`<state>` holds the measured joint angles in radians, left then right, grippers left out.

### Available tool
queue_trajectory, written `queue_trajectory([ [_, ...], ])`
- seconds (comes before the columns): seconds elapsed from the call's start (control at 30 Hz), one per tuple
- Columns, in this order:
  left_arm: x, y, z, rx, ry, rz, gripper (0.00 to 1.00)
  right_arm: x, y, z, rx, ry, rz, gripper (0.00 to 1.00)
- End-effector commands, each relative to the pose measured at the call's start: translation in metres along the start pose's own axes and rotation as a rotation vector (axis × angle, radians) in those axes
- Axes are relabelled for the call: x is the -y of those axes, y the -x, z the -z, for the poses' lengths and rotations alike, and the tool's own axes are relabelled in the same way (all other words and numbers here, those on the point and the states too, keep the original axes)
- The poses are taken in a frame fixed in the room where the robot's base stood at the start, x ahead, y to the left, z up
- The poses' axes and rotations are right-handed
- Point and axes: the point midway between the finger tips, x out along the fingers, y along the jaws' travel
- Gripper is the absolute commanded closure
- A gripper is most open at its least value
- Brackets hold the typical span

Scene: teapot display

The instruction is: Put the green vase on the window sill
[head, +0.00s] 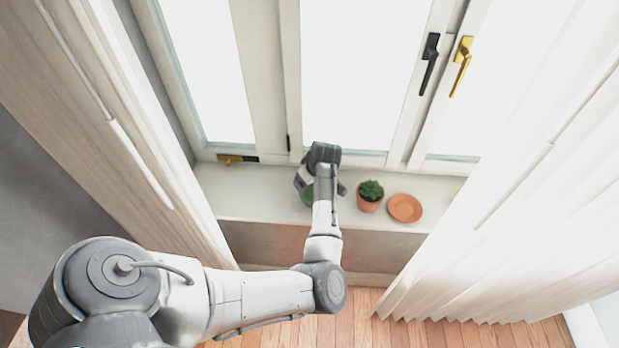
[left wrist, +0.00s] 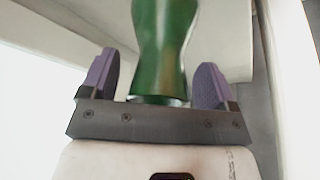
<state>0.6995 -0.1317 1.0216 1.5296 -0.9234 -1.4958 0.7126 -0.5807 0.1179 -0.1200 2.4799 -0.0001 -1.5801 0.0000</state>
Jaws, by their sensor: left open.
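The green vase (head: 307,194) shows in the head view as a small green patch at the window sill (head: 250,195), mostly hidden by my left arm. In the left wrist view the vase (left wrist: 163,48) is glossy dark green, with a narrowed waist and one end close to the palm. My left gripper (head: 321,184) is over the sill, open, with its purple-padded fingers on either side of the vase. Gaps show between the fingers and the vase. Its far end is out of frame, so its contact with the sill cannot be seen. My right gripper is not in view.
A small potted plant (head: 369,197) and a terracotta saucer (head: 405,207) are on the sill just right of my gripper. The sill to the left is clear. Curtains (head: 520,200) hang on both sides, and the window (head: 365,70) stands behind.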

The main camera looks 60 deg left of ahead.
Motion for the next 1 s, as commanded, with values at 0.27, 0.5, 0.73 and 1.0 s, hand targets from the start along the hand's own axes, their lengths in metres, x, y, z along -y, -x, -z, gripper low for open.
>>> queue_trajectory([
  [0.27, 0.000, 0.003, 0.001, 0.000, 0.001, -0.001, 0.19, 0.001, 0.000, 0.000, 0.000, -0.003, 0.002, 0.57],
  [0.5, -0.001, 0.038, 0.002, 0.000, 0.002, -0.003, 0.19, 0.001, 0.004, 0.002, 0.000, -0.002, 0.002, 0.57],
  [0.73, -0.001, 0.081, 0.002, -0.001, 0.001, -0.003, 0.19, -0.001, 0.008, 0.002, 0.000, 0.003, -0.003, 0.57],
  [1.0, -0.001, 0.114, 0.002, -0.001, 0.001, -0.002, 0.19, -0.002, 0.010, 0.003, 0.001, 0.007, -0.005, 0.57],
])
